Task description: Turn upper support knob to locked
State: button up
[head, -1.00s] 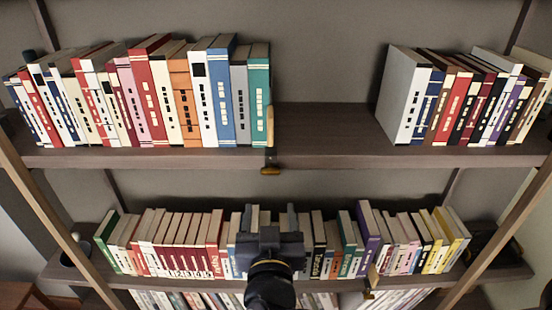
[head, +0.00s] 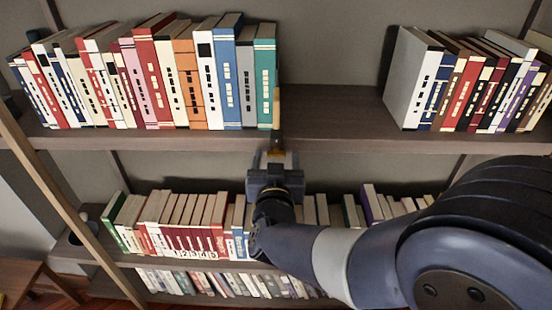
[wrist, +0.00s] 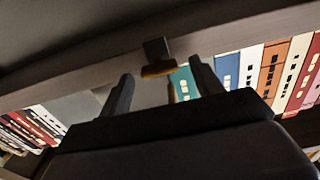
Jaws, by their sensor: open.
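The upper support knob (wrist: 158,70) is a small brass-coloured bar in the wrist view. It hangs under a dark bracket (wrist: 155,47) on the front edge of the upper shelf. My gripper (wrist: 165,85) is open, with its two fingers apart and the knob showing between and just beyond their tips. I cannot tell from this angle whether the fingers reach around it. In the head view my gripper (head: 274,158) is just below the upper shelf's front edge, under the teal book (head: 264,80), and largely hides the knob.
The upper shelf (head: 330,140) holds a row of books at left and another at right, with a bare gap between. The lower shelf (head: 100,252) holds a long row, partly hidden by my arm. A wooden upright (head: 60,190) stands at left.

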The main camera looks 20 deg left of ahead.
jog(key=shift+c, duration=0.2)
jog(key=c, duration=0.9)
jog(key=shift+c, duration=0.2)
jog(key=shift+f+b, duration=0.1)
jog(key=shift+b, duration=0.2)
jog(key=shift+f+m+b, duration=0.1)
jog(key=shift+m+b, duration=0.9)
jog(key=shift+d+m+b, duration=0.15)
jog(key=shift+m+b, duration=3.35)
jog(key=shift+m, duration=0.8)
